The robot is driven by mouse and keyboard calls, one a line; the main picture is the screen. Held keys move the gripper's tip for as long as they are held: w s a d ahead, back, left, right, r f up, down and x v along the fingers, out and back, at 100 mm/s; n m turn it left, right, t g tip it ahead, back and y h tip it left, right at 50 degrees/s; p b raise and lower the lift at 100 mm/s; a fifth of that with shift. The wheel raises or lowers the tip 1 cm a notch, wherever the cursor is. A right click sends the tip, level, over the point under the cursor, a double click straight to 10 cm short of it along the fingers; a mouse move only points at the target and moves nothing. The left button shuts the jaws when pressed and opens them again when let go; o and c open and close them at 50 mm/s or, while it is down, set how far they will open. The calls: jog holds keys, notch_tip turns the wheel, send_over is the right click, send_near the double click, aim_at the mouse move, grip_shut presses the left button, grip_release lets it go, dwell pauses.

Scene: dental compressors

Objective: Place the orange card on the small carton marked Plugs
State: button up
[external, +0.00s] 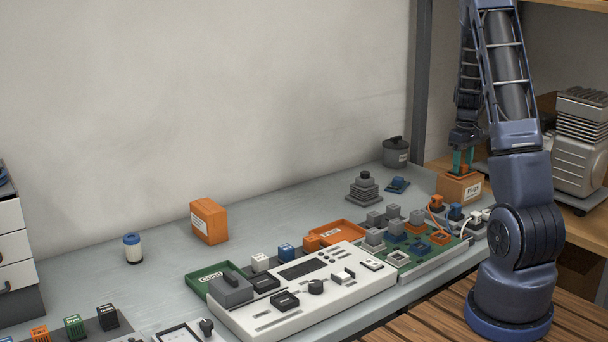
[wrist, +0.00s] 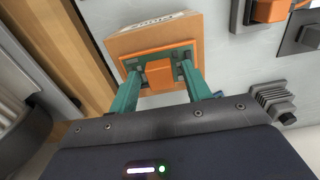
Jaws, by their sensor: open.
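The small carton (external: 459,188), brown-orange with a white label that seems to read Plugs, stands at the far right end of the bench. It also shows in the wrist view (wrist: 140,38). The orange card (wrist: 158,73), a flat plate with a raised block in its middle, appears to lie on the carton's top. Only a small orange part of it (external: 464,168) shows in the external view. My gripper (external: 463,165) points down over the carton. Its teal fingers (wrist: 159,67) are open, one on each side of the raised block. Any contact is hard to tell.
A dark grey canister (external: 396,153), a blue part (external: 398,185) and a grey stepped part (external: 364,190) stand left of the carton. A board (external: 405,245) with several blocks lies in front. An orange box (external: 208,222) stands farther left, with clear bench around it.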

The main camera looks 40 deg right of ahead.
aim_at(463, 164)
notch_tip(463, 164, up, 11)
jog(key=s+a+r+t, duration=0.1)
jog(key=a+r, duration=0.8)
jog(key=a, duration=0.4)
jog(key=s+a+r+t, duration=0.1)
jog(key=s+a+r, duration=0.1)
jog(key=s+a, duration=0.8)
jog(key=s+a+r+t, duration=0.2)
jog(key=s+a, duration=0.8)
jog(key=a, duration=0.7)
jog(key=shift+s+r+t, duration=0.2)
jog(key=shift+r+t, duration=0.1)
jog(key=shift+r, duration=0.3)
